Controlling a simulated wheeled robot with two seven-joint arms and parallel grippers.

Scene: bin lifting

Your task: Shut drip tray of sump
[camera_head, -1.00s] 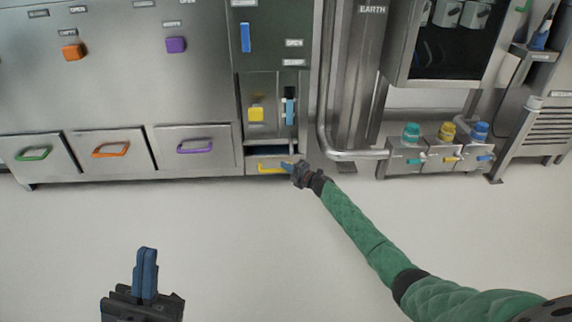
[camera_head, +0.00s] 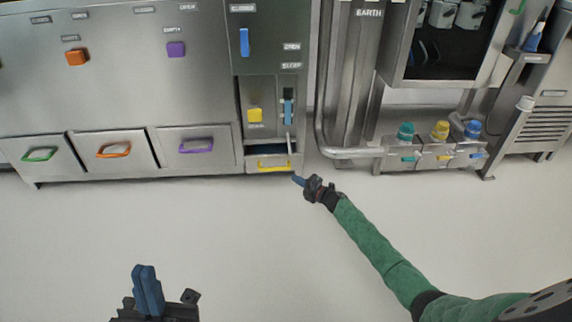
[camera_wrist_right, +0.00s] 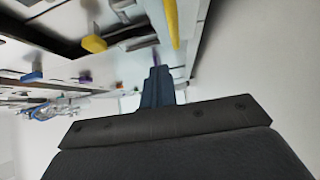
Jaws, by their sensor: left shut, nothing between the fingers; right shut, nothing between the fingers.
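The sump's drip tray (camera_head: 252,163) is the low drawer with a yellow handle (camera_head: 273,167) under the SUMP label in the head view. A dark gap with a bluish inside shows above its front, so it looks partly out. My right gripper (camera_head: 297,180) is shut and empty, just below and right of the tray front, apart from it. In the right wrist view, my shut blue fingers (camera_wrist_right: 157,85) point toward the cabinet, with a yellow bar, likely the handle (camera_wrist_right: 172,20), beyond them. My left gripper (camera_head: 146,275) is shut and empty over the floor, far from the tray.
Drawers with green (camera_head: 40,154), orange (camera_head: 113,150) and purple (camera_head: 196,146) handles line the cabinet to the left. A thick steel pipe (camera_head: 350,153) stands to the right of the tray. The floor (camera_head: 230,230) in front is clear.

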